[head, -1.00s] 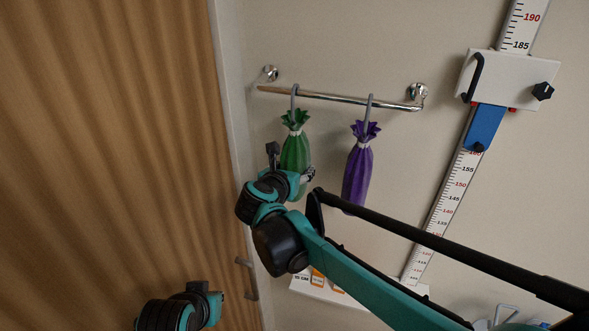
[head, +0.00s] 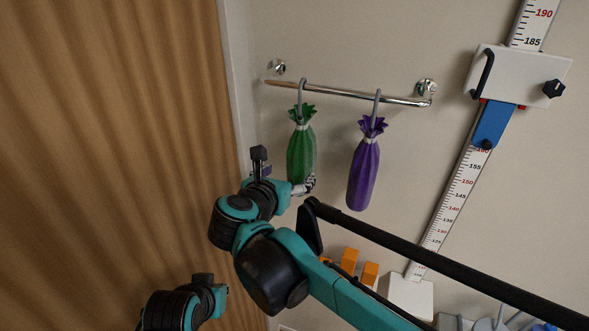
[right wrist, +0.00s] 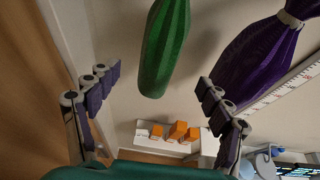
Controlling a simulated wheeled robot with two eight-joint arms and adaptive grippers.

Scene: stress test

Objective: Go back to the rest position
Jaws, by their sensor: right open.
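A green bundled umbrella-like item (head: 301,150) and a purple one (head: 364,172) hang by hooks from a chrome wall rail (head: 350,95). My right gripper (head: 284,180) is just below the lower end of the green item, partly hidden by its own wrist. In the right wrist view my right gripper (right wrist: 160,88) has its fingers wide apart with nothing between them. The green item (right wrist: 165,48) is beyond the fingers there, and the purple item (right wrist: 255,55) is behind the right finger. Part of my left arm shows at the bottom left; its fingers are not visible.
A wooden door (head: 110,130) fills the left side. A height scale (head: 455,195) with a white slider (head: 520,75) is on the wall at right. Orange boxes (head: 349,261) stand low on a white shelf, partly behind my right arm. The wall between is bare.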

